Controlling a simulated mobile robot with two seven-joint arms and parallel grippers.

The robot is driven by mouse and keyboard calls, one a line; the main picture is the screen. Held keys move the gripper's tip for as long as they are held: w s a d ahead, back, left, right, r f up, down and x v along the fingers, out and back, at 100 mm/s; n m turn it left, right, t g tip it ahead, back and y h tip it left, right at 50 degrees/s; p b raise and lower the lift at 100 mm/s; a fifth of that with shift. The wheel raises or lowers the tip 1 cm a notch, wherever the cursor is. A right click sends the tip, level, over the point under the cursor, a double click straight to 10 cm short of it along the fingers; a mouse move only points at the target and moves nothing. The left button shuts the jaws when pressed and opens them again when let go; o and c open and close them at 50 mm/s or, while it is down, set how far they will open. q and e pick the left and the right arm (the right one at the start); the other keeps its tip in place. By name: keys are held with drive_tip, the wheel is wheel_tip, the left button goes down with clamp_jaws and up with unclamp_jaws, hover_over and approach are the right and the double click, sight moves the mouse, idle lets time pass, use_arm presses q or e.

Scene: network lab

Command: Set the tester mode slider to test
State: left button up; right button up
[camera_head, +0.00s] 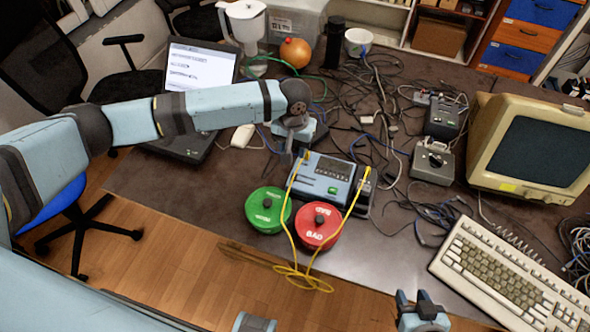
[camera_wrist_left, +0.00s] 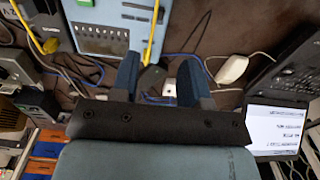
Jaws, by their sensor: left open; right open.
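The tester (camera_head: 322,178) is a light-blue box with a dark panel and a small green patch, lying on the dark table. In the left wrist view the gripper (camera_wrist_left: 158,82) is open and empty, with the tester (camera_wrist_left: 98,30) beyond the fingers at the upper left. My right gripper (camera_head: 422,298) is open and empty at the bottom, clear of the table's front edge.
A green round container (camera_head: 268,209) and a red one (camera_head: 317,226) stand in front of the tester. A laptop (camera_head: 195,75), tangled cables and grey boxes (camera_head: 432,161) crowd the back and right. A monitor (camera_head: 535,150) and keyboard (camera_head: 510,275) stand right.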

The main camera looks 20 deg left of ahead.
sight(294, 176)
use_arm(q)
wheel_tip(294, 176, down, 12)
drive_tip(key=shift+f, duration=0.25)
drive_tip(key=shift+d, duration=0.1)
clamp_jaws()
